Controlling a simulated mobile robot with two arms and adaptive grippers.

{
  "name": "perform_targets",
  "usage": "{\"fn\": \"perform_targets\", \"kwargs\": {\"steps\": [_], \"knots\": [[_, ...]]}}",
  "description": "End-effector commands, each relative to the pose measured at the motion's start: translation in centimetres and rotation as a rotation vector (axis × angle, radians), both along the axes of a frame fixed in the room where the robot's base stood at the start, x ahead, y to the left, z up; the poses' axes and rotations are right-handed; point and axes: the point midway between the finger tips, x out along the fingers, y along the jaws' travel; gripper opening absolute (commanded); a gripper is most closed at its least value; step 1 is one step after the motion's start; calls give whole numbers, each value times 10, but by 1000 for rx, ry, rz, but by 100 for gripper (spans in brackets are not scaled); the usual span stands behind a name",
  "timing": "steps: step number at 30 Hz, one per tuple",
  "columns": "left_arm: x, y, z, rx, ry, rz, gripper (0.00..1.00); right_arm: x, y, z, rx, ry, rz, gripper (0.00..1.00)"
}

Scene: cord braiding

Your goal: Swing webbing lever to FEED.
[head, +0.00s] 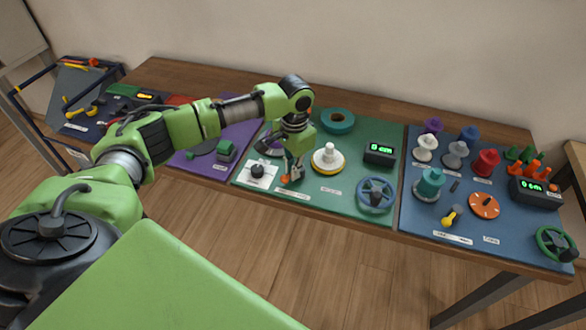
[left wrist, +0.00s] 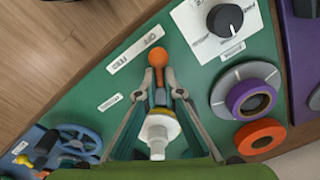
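The webbing lever shows an orange ball knob (left wrist: 156,57) on a short grey stem in the left wrist view, beside a white OFF/FEED label (left wrist: 135,46). In the head view the orange knob (head: 285,179) is low at the front of the green panel. My left gripper (head: 293,175) points down at the lever. In the left wrist view the fingertips (left wrist: 156,74) stand on either side of the stem, just behind the knob, with slight gaps showing. I cannot tell which label word the lever points at. My right gripper is in neither view.
A black knob on a white plate (head: 257,173) is left of the gripper. A white and yellow spool (head: 327,159), a green display (head: 380,153) and a blue handwheel (head: 375,195) are to its right. The blue panel (head: 415,225) holds several bobbins.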

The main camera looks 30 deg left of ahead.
Motion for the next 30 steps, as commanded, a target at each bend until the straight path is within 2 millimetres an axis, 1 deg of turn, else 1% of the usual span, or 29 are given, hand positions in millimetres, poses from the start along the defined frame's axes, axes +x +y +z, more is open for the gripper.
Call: {"fn": "perform_targets", "kwargs": {"steps": [8,14,20,24,30], "knots": [[0,0,1,0,0,3,0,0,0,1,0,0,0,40],[-1,-2,4,-2,1,47,0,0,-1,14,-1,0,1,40],[-2,-5,7,-2,3,163,0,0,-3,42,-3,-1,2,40],[-3,-9,8,-2,5,282,0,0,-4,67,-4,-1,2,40],[-2,-14,8,-3,4,472,0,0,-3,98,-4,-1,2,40]]}}
